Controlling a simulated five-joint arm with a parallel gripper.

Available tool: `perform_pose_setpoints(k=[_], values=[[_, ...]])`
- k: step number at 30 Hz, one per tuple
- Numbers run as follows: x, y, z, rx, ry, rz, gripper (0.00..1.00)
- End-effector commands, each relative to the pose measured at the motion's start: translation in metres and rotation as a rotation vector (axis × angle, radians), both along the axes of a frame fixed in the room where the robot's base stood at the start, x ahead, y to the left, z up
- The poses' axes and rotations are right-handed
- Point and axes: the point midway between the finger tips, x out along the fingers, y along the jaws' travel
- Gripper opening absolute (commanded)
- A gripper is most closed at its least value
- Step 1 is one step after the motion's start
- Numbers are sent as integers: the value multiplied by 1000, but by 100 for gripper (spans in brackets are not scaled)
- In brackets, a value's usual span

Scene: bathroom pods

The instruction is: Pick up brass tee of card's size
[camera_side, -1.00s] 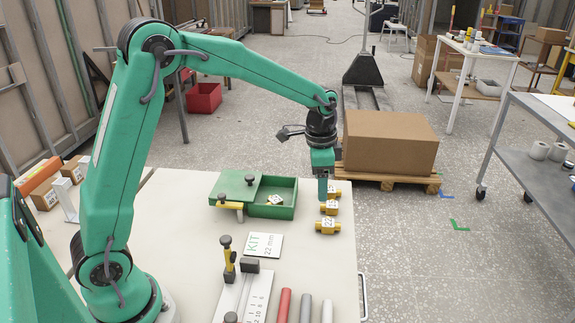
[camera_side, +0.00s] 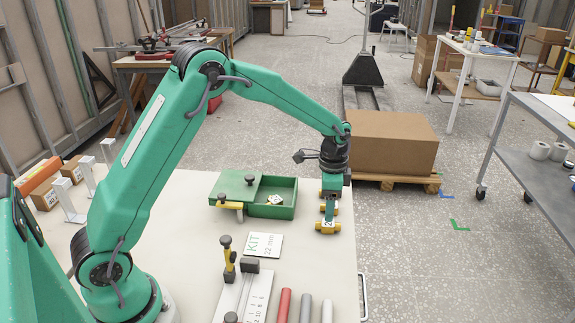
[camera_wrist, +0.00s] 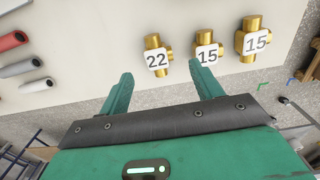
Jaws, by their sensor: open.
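My gripper (camera_side: 328,208) (camera_wrist: 161,70) is open and empty, with its fingers pointing down over the row of brass tees. In the wrist view, the brass tee labelled 22 (camera_wrist: 155,42) lies just beyond the gap between the fingertips. Two brass tees labelled 15 (camera_wrist: 206,37) (camera_wrist: 255,24) lie to its right, the nearer one close to the right fingertip. In the side view, the nearest tee (camera_side: 328,228) sits below the fingers; the gripper partly hides the tees behind it. The card (camera_side: 264,245) on the table reads KIT 22 mm.
A green box (camera_side: 288,206) with a partly slid lid stands left of the tees. A measuring fixture (camera_side: 238,298) and red and grey pipes (camera_side: 284,305) lie at the table's front. The table edge runs just right of the tees.

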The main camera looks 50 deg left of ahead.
Motion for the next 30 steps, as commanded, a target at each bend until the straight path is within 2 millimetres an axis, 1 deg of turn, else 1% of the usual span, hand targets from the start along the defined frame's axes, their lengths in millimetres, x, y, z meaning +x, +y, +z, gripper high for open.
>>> perform_pose_setpoints(k=[8, 21, 24, 30], values=[[0, 0, -6, 0, 1, 0, 65], [0, -2, -49, 0, 1, 0, 65], [0, -2, -53, 0, 0, 0, 65], [0, -2, -53, 0, 0, 0, 65]])
